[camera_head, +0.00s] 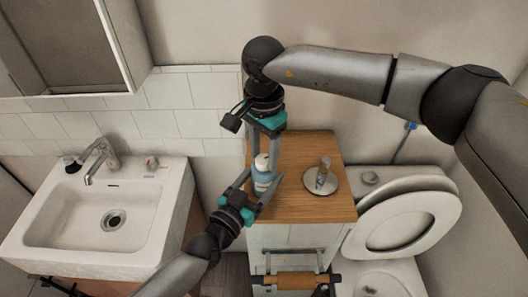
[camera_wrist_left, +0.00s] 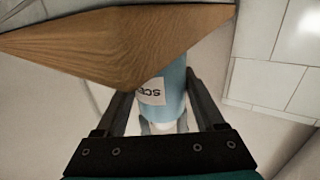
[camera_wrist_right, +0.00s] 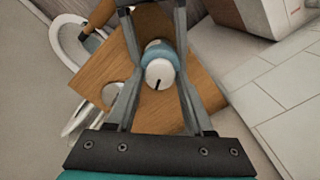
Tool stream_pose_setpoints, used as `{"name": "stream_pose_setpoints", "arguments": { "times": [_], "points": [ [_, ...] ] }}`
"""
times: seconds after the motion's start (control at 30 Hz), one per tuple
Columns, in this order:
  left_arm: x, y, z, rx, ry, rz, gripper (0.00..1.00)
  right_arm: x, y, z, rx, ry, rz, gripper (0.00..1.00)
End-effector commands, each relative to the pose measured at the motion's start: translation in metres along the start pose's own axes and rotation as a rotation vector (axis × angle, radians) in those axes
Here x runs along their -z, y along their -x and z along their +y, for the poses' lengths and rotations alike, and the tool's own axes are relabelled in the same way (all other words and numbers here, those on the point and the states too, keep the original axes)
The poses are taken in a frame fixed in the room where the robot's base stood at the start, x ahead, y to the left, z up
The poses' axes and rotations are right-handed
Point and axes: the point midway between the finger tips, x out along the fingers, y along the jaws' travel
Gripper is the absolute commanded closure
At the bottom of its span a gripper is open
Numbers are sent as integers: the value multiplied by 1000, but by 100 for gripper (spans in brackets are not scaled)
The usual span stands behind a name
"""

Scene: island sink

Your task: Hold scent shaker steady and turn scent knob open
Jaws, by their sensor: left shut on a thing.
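The scent shaker (camera_head: 262,177) is a blue bottle with a white top, standing upright near the left edge of a wooden cabinet top (camera_head: 310,150). My left gripper (camera_head: 261,185) is shut on its blue body. The left wrist view shows the body (camera_wrist_left: 172,92) and part of its label between the fingers. The white scent knob (camera_wrist_right: 159,74) has a dark line on it in the right wrist view. My right gripper (camera_head: 264,154) points down from above, its fingers apart on either side of the knob. I cannot tell whether they touch it.
A metal disc with an upright handle (camera_head: 321,181) stands to the shaker's right. A white sink with a tap (camera_head: 101,155) is at the left. A toilet (camera_head: 402,215) is at the right. A roll holder (camera_head: 293,281) is below the cabinet top. A tiled wall is behind.

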Motion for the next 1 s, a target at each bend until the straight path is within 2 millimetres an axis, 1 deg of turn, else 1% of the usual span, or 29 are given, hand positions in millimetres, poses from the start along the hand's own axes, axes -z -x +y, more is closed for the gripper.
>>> {"name": "stream_pose_setpoints", "arguments": {
  "times": [0.03,0.2,0.43,0.53,0.67,0.9,1.0],
  "points": [
    [-1,0,0,0,0,-2,94,0,0,0,0,0,0,41],
    [-1,0,0,0,0,-2,94,0,0,0,0,-1,0,24],
    [-1,0,0,0,-1,-2,94,0,0,0,0,-2,0,24],
    [-1,0,0,0,-1,-2,94,0,6,0,1,-2,0,24],
    [-1,0,0,0,-1,-1,94,0,25,-1,4,-3,2,24],
    [-1,0,0,0,-1,-1,94,0,78,-1,4,-2,3,24],
    [-1,0,0,0,-1,-1,94,0,96,-1,3,-2,1,24]
  ]
}}
